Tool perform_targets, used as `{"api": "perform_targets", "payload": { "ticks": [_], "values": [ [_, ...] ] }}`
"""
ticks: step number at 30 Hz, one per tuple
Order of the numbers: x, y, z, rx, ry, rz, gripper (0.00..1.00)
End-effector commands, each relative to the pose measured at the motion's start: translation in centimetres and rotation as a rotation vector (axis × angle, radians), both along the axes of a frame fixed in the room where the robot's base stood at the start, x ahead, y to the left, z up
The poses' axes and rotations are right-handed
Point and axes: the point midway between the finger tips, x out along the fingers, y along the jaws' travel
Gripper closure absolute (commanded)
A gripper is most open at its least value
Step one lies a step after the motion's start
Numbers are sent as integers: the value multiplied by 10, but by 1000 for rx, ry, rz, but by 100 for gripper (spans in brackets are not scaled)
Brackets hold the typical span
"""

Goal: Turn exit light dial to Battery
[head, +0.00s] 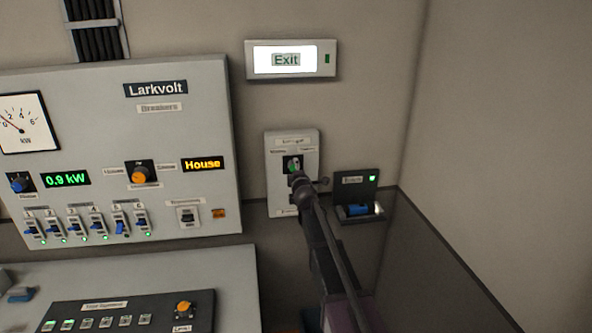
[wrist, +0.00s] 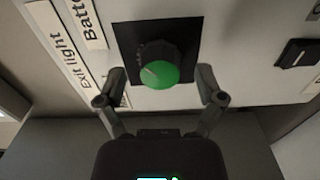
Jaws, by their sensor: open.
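The exit light dial (wrist: 160,68) has a green cap and a ribbed black skirt on a black square plate. It shows small on its grey wall panel (head: 280,200) in the head view. A pale mark on the cap points toward the left side in the wrist view. Labels reading "Exit light" (wrist: 66,52) and "Batt…" (wrist: 88,20), cut off, are left of it. My gripper (wrist: 160,90) is open, its fingers on either side of the dial's near end; no contact is clear. In the head view my gripper (head: 302,185) partly covers the panel.
A lit Exit sign (head: 291,60) hangs above. A dark box with a green light (head: 356,187) and a blue item is close on the right. The large Larkvolt breaker panel (head: 195,115) is left. A black switch (wrist: 297,53) shows at right in the wrist view.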

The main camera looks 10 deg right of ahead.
Motion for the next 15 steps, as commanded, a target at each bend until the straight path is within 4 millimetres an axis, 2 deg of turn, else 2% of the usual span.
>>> {"api": "perform_targets", "payload": {
  "ticks": [8,15],
  "values": [
    [-34,0,0,0,0,0,13],
    [-74,0,0,0,-1,0,13]
  ]
}}
